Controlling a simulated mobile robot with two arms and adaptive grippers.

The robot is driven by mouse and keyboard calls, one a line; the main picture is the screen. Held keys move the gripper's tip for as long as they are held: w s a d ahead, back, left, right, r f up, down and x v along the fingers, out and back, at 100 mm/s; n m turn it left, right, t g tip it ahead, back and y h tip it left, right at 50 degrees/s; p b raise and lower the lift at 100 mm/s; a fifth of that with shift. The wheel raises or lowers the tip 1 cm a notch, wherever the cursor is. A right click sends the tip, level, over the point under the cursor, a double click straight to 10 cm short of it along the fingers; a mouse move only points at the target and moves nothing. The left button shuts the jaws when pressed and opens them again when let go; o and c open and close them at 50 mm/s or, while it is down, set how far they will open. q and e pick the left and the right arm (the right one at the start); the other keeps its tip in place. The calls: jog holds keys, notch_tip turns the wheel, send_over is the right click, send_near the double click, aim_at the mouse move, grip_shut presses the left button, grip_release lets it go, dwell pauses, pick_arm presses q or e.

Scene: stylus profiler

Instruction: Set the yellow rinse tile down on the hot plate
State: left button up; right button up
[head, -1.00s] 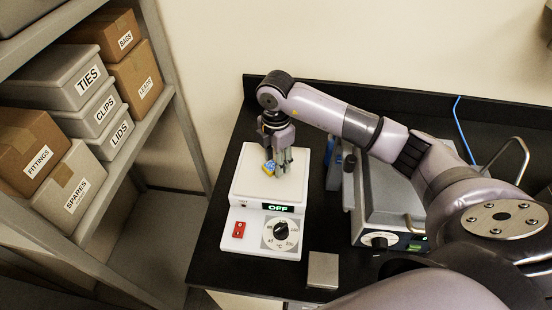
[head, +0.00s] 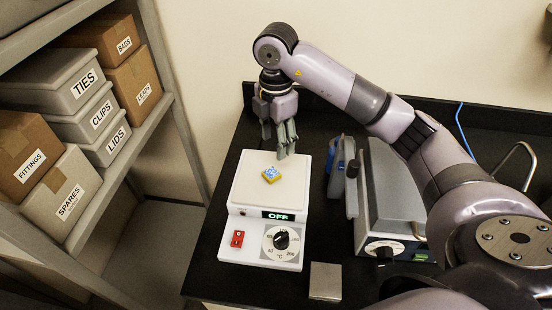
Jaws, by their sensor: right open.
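The hot plate's display reads OFF. My right gripper (head: 284,152) is above the back of the hot plate, open and empty, apart from the tile. My left gripper is not in view.
A grey instrument (head: 390,190) with a dial stands right of the hot plate, with a blue-grey item (head: 340,172) between. A small metal block (head: 325,281) lies at the bench front. Shelves with labelled boxes (head: 84,81) stand left.

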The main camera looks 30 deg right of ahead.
jog(key=shift+r, duration=1.25)
